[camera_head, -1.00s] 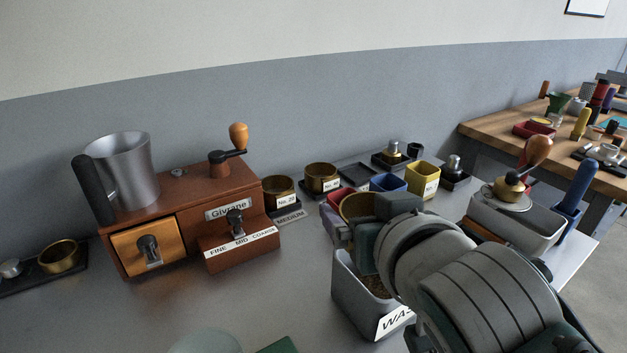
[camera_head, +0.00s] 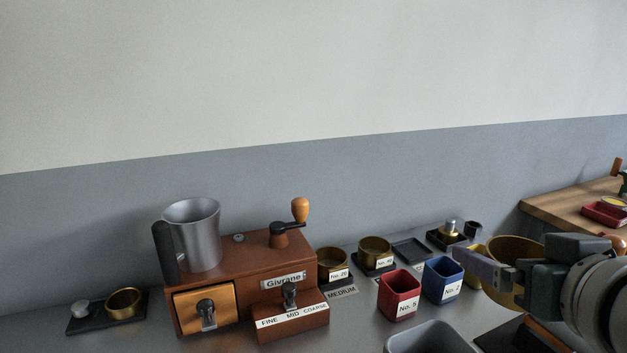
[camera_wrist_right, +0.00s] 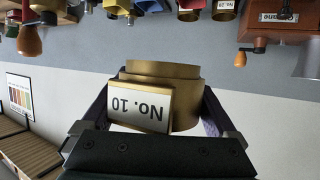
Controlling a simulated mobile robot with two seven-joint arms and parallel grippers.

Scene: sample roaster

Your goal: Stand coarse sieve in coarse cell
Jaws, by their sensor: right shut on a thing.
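The coarse sieve is a brass ring (camera_head: 512,252). In the right wrist view its label on the sieve (camera_wrist_right: 140,108) reads "No. 10" upside down. My right gripper (camera_head: 497,272) is shut on it, one finger on each side, and holds it at the right, beyond the blue cup. An empty dark square cell (camera_head: 410,250) lies right of the No. 40 sieve (camera_head: 376,250). The No. 20 sieve (camera_head: 332,262) stands on a dark base behind the "MEDIUM" label (camera_head: 342,293). I cannot read a "coarse" cell label; the red cup partly hides another label. My left gripper is out of view.
A red cup (camera_head: 400,296) and a blue cup (camera_head: 442,281) stand in front of the empty cell. A brown grinder (camera_head: 246,268) stands left. A grey bin (camera_head: 430,338) is at the bottom edge.

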